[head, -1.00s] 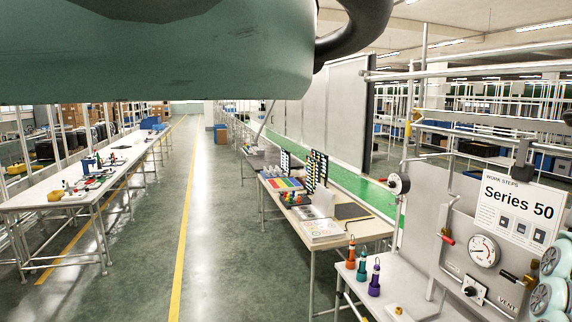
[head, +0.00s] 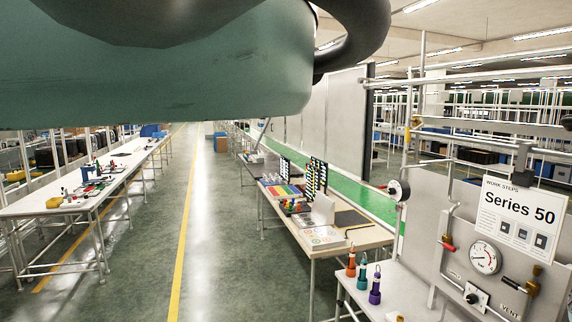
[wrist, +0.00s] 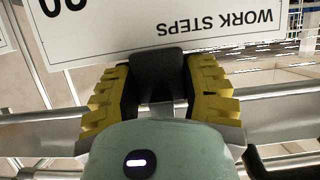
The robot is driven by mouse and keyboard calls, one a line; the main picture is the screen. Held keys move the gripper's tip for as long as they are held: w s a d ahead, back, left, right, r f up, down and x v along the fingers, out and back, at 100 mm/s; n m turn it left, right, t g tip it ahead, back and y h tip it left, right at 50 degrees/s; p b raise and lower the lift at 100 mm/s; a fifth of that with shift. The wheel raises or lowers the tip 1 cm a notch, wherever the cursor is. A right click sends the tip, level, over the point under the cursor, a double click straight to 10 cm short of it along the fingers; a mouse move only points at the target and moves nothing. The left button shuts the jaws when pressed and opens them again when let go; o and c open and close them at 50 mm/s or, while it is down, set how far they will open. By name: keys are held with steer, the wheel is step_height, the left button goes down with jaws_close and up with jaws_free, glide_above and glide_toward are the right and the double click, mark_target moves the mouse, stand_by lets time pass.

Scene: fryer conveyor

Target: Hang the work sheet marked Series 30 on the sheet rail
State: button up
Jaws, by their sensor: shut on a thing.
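In the wrist view, my gripper (wrist: 158,90) has its yellow ribbed fingers shut on a black clip (wrist: 157,68). The clip is at the top edge of a white work sheet (wrist: 160,38), which appears upside down with "WORK STEPS" readable. Only parts of its two large digits show; the first has a rounded top, as in 30, and the series name is cut off. Grey bars, perhaps the sheet rail (wrist: 270,112), run across behind my gripper; I cannot tell if the clip touches them. My gripper is not visible in the head view.
A Series 50 sheet (head: 518,222) hangs by a black clip at the right, before a panel with a gauge (head: 485,257). Bottles (head: 374,285) stand on the white bench. A worktable (head: 330,250) lies left of it. The aisle floor (head: 215,230) is clear.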

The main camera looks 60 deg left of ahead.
steer(key=shift+w+d+r, duration=0.1)
steer(key=shift+w+d, duration=0.15)
steer(key=shift+w, duration=0.35)
steer(key=shift+w+d, duration=0.2)
steer(key=shift+w, duration=0.35)
steer(key=o, duration=1.3)
steer(key=shift+a, duration=0.1)
